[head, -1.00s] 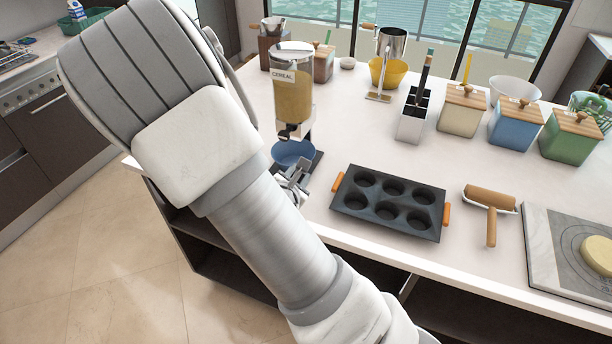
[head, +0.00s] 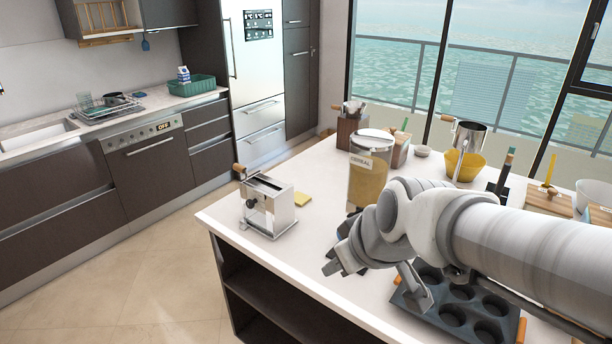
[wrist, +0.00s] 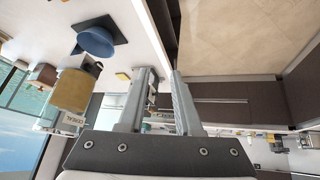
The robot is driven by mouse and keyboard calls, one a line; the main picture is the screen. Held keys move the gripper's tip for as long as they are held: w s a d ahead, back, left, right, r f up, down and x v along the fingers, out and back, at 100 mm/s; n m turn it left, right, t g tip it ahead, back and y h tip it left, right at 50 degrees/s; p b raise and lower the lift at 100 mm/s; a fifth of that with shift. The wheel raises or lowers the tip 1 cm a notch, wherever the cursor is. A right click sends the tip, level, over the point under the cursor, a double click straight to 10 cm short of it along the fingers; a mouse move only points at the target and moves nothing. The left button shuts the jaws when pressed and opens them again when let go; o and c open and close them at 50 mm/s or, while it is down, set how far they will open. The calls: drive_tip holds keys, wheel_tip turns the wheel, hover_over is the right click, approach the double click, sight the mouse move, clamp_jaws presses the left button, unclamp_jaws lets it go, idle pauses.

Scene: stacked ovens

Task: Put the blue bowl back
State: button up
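The blue bowl (wrist: 95,41) shows in the wrist view, upside down in the picture, on the dark base under the cereal dispenser (wrist: 72,92). In the head view my arm hides the bowl, while the dispenser (head: 368,172) stands upright on the counter. My gripper (wrist: 163,72) is open with nothing between its fingers, apart from the bowl. In the head view my gripper (head: 335,264) hangs over the counter's front edge, left of the muffin tin.
The muffin tin (head: 455,317) lies under my arm. A metal pasta machine (head: 268,205) and a yellow sponge (head: 303,198) are to the left on the counter (head: 315,238). A yellow bowl (head: 464,164) stands behind. The floor at left is clear.

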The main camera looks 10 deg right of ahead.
drive_tip(key=s+d+r+m+g+h, duration=0.1)
drive_tip(key=s+d+r+m, duration=0.1)
drive_tip(key=s, duration=0.6)
drive_tip(key=r+m, duration=0.1)
drive_tip(key=m, duration=0.1)
drive_tip(key=shift+s+d+m+h, duration=0.2)
drive_tip(key=shift+d+m+h, duration=0.2)
drive_tip(key=shift+d+r, duration=0.1)
drive_tip(key=shift+d, duration=0.05)
